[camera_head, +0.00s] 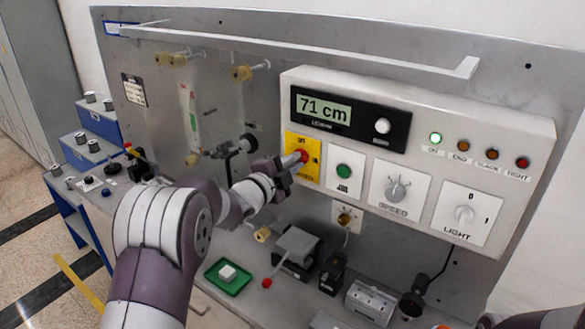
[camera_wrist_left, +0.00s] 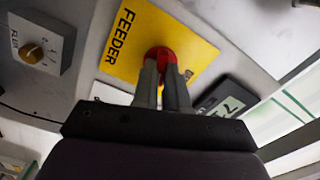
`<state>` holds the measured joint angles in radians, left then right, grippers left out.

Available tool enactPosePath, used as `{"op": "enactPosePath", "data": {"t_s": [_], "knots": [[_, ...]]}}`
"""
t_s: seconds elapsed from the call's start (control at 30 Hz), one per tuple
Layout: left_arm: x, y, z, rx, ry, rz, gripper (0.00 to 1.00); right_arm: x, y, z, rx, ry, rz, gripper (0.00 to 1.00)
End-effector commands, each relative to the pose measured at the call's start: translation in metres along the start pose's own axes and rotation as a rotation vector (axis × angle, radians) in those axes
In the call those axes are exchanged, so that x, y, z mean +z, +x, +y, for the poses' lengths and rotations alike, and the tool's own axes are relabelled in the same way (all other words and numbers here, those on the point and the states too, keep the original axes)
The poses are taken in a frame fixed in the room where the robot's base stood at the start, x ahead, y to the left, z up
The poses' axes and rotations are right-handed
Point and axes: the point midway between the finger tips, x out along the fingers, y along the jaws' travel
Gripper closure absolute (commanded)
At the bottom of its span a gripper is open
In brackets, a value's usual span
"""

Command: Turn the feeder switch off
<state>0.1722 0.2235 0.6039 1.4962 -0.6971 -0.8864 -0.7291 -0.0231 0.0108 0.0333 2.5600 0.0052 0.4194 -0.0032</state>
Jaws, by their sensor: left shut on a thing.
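The feeder switch is a red knob (camera_head: 302,154) on a yellow plate (camera_head: 299,143) at the left end of the grey control box. The left wrist view shows the red knob (camera_wrist_left: 163,54) on the yellow plate (camera_wrist_left: 128,52), which reads FEEDER. My left gripper (camera_head: 293,162) reaches the knob from the front left. In the left wrist view its two fingers (camera_wrist_left: 162,84) are shut on the knob and hide part of it. The knob's exact angle cannot be told. My right gripper does not show.
A display (camera_head: 323,110) reads 71 cm above the switch. A green button (camera_head: 344,171), a speed dial (camera_head: 397,190) and a light switch (camera_head: 464,214) sit to its right. A green lamp (camera_head: 435,138) is lit. A green tray (camera_head: 228,277) lies on the bench below.

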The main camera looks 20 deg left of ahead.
Motion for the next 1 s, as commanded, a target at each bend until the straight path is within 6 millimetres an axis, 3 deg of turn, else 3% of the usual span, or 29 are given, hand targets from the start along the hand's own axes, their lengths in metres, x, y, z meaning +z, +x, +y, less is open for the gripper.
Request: {"op": "enactPosePath", "data": {"t_s": [0.37,1.0], "knots": [[0.001,0.0,0.001,0.002,-0.355,-0.004,1.0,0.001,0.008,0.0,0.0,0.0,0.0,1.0],[0.001,0.0,0.002,0.005,-0.945,-0.006,1.0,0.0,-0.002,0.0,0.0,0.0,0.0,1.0]]}}
